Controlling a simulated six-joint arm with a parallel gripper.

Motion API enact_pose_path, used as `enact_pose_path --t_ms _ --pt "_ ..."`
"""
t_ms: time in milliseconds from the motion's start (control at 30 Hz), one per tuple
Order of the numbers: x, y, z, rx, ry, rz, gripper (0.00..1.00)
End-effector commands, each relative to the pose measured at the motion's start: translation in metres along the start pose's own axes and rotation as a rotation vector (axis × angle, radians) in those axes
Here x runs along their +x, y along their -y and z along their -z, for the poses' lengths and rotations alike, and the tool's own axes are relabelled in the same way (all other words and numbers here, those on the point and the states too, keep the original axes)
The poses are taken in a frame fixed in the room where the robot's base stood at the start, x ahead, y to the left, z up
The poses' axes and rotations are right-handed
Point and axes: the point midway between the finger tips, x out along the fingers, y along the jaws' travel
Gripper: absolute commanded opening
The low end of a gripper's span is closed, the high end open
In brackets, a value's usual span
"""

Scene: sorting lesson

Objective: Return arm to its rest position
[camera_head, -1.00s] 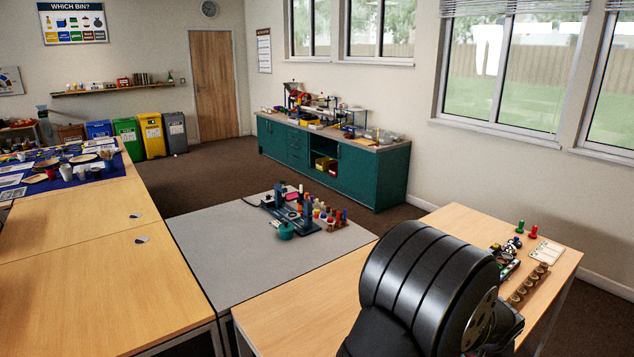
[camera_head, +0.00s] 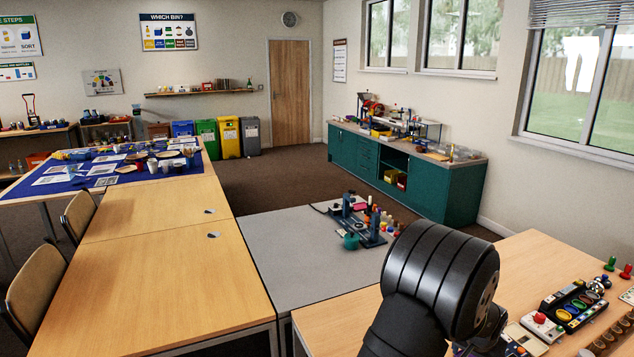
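My black arm (camera_head: 440,275) rises at the bottom right of the head view, its thick ribbed joint bent over in front of the wooden table (camera_head: 535,262). My gripper does not show. What the arm's far end holds, if anything, is hidden behind the joint or out of frame.
Close to the arm on the table lie a button panel (camera_head: 573,306), a red-knobbed box (camera_head: 541,327) and green and red pegs (camera_head: 611,264). A grey table (camera_head: 290,262) with a blue fixture (camera_head: 360,222) stands behind.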

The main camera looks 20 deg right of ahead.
Motion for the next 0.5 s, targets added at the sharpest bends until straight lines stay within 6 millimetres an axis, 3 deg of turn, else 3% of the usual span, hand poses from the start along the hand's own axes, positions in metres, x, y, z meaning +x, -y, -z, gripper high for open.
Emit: enact_pose_path --t_ms 200,500 --pt "0.023 0.023 0.006 -0.001 0.002 0.0 0.82" --pt "0.032 0.03 0.007 0.0 -0.001 0.0 0.82"
